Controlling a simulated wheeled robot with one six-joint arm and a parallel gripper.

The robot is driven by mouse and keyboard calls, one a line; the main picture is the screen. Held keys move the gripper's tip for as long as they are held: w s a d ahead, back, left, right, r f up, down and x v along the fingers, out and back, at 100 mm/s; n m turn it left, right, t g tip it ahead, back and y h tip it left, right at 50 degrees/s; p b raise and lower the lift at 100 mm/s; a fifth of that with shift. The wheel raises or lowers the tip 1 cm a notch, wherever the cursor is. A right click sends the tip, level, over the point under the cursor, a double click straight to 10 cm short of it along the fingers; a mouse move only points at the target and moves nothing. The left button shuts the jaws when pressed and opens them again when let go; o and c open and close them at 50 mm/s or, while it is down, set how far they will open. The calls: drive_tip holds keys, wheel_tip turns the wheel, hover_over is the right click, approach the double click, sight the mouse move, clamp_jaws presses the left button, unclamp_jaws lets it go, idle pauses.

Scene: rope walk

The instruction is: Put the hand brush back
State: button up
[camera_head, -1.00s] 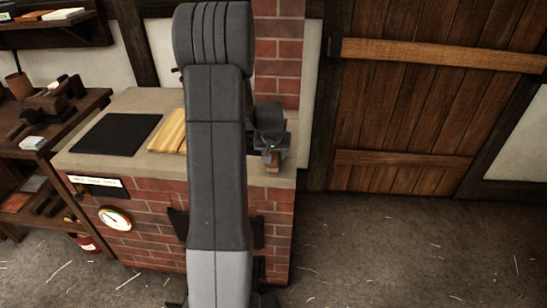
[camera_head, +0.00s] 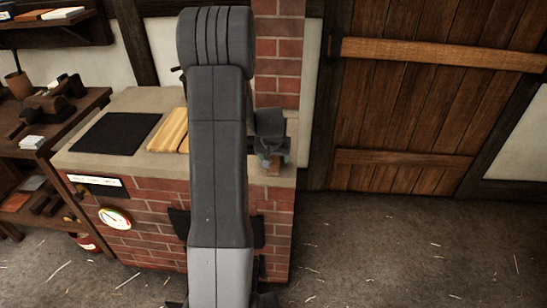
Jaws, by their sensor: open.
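My gripper (camera_head: 275,161) is open at the right end of the brick counter (camera_head: 226,169), partly behind my own arm. A small brown wooden piece (camera_head: 273,171) shows just below and between its fingers, at the counter's front edge. It may be part of the hand brush, but too little shows to tell. The view does not show whether the fingers touch it. My arm hides the middle of the counter, and no other thing can be clearly made out as the hand brush.
A black mat (camera_head: 114,134) and a yellow slatted wooden board (camera_head: 170,132) lie on the counter's left part. Dark shelves (camera_head: 88,106) with small items stand at left. A plank door (camera_head: 420,100) is at right, with open straw-strewn floor (camera_head: 400,240) before it.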

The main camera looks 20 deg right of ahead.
drive_tip(key=v, duration=1.2)
drive_tip(key=shift+r, duration=0.1)
idle(1.0)
drive_tip(key=shift+s+d, duration=0.1)
drive_tip(key=shift+d, duration=0.15)
idle(0.4)
